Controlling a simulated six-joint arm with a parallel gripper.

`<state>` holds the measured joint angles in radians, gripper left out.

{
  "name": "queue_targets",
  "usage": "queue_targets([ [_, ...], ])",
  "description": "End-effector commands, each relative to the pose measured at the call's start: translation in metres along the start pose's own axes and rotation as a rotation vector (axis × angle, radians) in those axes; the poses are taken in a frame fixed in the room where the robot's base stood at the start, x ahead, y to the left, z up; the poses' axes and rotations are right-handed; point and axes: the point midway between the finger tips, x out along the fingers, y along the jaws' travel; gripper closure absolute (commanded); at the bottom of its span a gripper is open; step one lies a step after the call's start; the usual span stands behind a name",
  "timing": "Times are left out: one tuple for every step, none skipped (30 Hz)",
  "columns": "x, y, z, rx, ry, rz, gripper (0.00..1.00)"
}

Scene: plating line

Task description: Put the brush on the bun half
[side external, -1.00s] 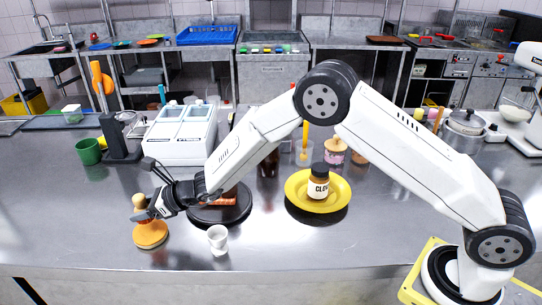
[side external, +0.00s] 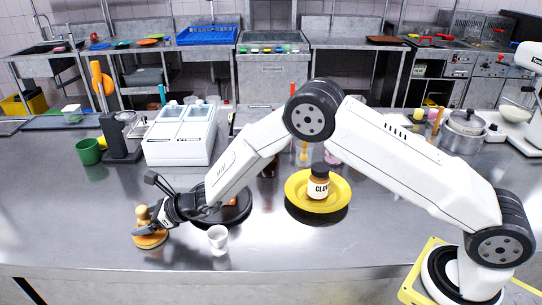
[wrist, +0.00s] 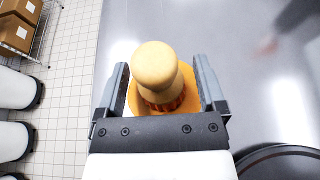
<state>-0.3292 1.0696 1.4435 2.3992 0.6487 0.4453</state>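The brush has a rounded pale wooden handle (side external: 142,214) and a ridged orange-brown lower part; in the wrist view its knob (wrist: 155,66) fills the middle. It stands upright on the round orange bun half (side external: 150,241) near the front left of the counter. The bun half's rim (wrist: 190,82) shows around the brush in the wrist view. My gripper (side external: 147,229) is low around the brush. In the wrist view its fingers (wrist: 161,75) stand apart on either side, with gaps to the brush. The exact contact under the brush is hidden.
A small white cup (side external: 218,240) stands close to the right. A dark round plate (side external: 238,212) lies behind my gripper, and a yellow plate (side external: 296,194) with a clove jar (side external: 319,184) is further right. A green mug (side external: 88,151) and white bins (side external: 182,150) stand behind.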

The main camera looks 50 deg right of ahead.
Motion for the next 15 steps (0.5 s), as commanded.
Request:
queue_targets([
  [-0.0001,0.0,0.0002,0.0,0.0,0.0,0.08],
  [-0.0001,0.0,0.0002,0.0,0.0,0.0,0.08],
  [-0.0001,0.0,0.0002,0.0,0.0,0.0,0.08],
  [-0.0001,0.0,0.0002,0.0,0.0,0.0,0.08],
  [-0.0001,0.0,0.0002,0.0,0.0,0.0,0.08],
  [-0.0001,0.0,0.0002,0.0,0.0,0.0,0.08],
  [-0.0001,0.0,0.0002,0.0,0.0,0.0,0.08],
  [-0.0001,0.0,0.0003,0.0,0.0,0.0,0.08],
  [-0.0002,0.0,0.0005,0.0,0.0,0.0,0.08],
  [-0.0003,0.0,0.0008,0.0,0.0,0.0,0.08],
  [-0.0005,0.0,0.0013,-0.001,0.0,0.0,0.08],
  [-0.0008,0.0,0.0022,-0.001,-0.001,0.0,0.08],
  [-0.0012,0.0,0.0031,-0.001,-0.001,0.0,0.08],
  [-0.0019,0.0,0.0034,-0.001,-0.001,0.0,0.08],
  [-0.0033,-0.0002,0.0032,-0.001,0.0,0.0,0.08],
])
